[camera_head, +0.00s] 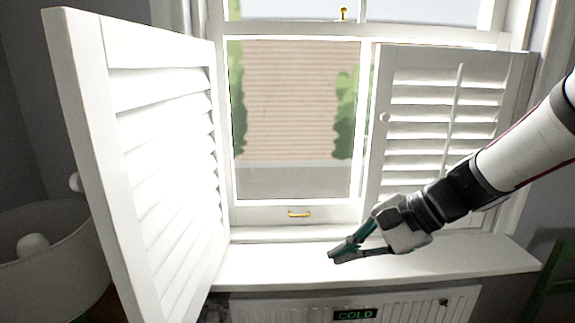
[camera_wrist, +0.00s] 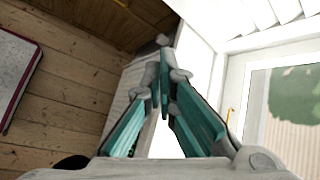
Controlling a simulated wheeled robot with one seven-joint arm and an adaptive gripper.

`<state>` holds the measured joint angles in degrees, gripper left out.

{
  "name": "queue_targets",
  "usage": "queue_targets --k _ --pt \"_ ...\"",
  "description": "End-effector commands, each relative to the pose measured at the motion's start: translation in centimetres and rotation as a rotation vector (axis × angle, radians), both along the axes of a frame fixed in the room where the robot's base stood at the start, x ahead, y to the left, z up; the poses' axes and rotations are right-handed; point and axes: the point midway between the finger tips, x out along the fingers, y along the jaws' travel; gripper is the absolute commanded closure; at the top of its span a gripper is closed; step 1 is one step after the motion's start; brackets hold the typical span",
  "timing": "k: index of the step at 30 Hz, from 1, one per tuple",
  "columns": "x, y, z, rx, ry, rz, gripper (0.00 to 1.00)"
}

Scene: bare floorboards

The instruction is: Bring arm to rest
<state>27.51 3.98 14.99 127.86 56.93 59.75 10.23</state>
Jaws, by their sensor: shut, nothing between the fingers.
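My gripper (camera_head: 335,256) is at the end of my white and black arm, which reaches in from the right. It is shut and empty. It hangs in front of the window, above the white sill (camera_head: 450,262). In the wrist view my gripper's teal finger pads (camera_wrist: 164,75) come together at the tips. The left shutter (camera_head: 165,160) is swung out into the room. The right shutter (camera_head: 445,110) stands behind my arm, and my forearm hides its lower right part.
A window (camera_head: 295,110) with a brass handle is behind the sill. A radiator (camera_head: 420,304) with a "COLD" sign (camera_head: 355,314) is below. A pale round lampshade-like object (camera_head: 40,255) stands at the left. A green chair-like frame (camera_head: 548,280) is at the right. The wrist view shows floorboards (camera_wrist: 75,75) and a mat edge (camera_wrist: 18,75).

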Motion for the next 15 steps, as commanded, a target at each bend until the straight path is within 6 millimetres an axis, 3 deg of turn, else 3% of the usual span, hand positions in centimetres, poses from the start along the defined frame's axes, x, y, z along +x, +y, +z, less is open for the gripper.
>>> queue_targets --k 3,7,15 --pt "-4.3 0.2 0.6 -0.183 -0.078 0.152 1.00" --pt "-8.7 -0.6 1.0 -0.375 -0.160 0.310 1.00" --pt "-15.9 -4.6 2.0 -0.747 -0.346 0.597 1.00"
